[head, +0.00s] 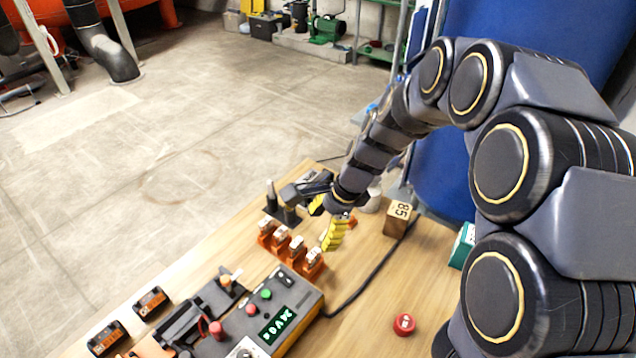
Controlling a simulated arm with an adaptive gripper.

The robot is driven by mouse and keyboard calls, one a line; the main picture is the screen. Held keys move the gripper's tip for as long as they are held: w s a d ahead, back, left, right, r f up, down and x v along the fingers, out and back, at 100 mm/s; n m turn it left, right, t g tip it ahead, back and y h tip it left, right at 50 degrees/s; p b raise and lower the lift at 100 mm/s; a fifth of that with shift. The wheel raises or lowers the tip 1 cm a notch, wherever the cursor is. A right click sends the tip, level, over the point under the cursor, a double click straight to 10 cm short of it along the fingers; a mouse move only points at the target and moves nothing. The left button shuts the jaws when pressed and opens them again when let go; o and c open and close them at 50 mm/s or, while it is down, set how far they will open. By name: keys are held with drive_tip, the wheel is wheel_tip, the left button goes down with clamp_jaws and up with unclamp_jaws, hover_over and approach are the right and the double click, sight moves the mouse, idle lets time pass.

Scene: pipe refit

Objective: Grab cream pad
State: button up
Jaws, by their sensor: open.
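My gripper (326,219) has yellow fingers that stand apart, over the far part of the wooden table. I see nothing held between them. Just left of and in front of it is a row of orange holders (290,248) with pale, whitish tops. I cannot make out a separate cream pad with certainty; the pale pieces on the holders are small. An orange piece with a pale top (227,281) sits on a dark fixture nearer the front. The gripper and wrist hide part of the table behind them.
A control box (272,318) with a lit green display stands at the front, its black cable running back. A wooden block marked 85 (397,218), a red cap (404,323) and a green box (462,246) lie to the right. Black stand (284,207) stands left of my gripper.

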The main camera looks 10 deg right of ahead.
drive_tip(key=w+d+f+m, duration=0.2)
drive_tip(key=w+f+m, duration=0.1)
drive_tip(key=f, duration=0.1)
drive_tip(key=w+d+f+m+t, duration=0.1)
drive_tip(key=w+d+f+m, duration=0.1)
drive_tip(key=w+f+m, duration=0.2)
drive_tip(key=w+d+f+m+t, duration=0.1)
drive_tip(key=w+d+f+m, duration=0.1)
drive_tip(key=w+f+m, duration=0.1)
drive_tip(key=shift+w+d+f+m+h, duration=0.15)
drive_tip(key=shift+f+m, duration=0.15)
drive_tip(key=shift+f, duration=0.4)
drive_tip(key=shift+w+a+f+m+h, duration=0.15)
drive_tip(key=shift+f+m, duration=0.15)
drive_tip(key=shift+f, duration=0.35)
drive_tip(key=shift+w+x, duration=0.15)
drive_tip(key=shift+x, duration=1.65)
drive_tip(key=shift+w+x, duration=0.2)
drive_tip(key=shift+x, duration=1.55)
drive_tip(key=shift+a+r, duration=0.15)
drive_tip(key=shift+a, duration=0.05)
clamp_jaws()
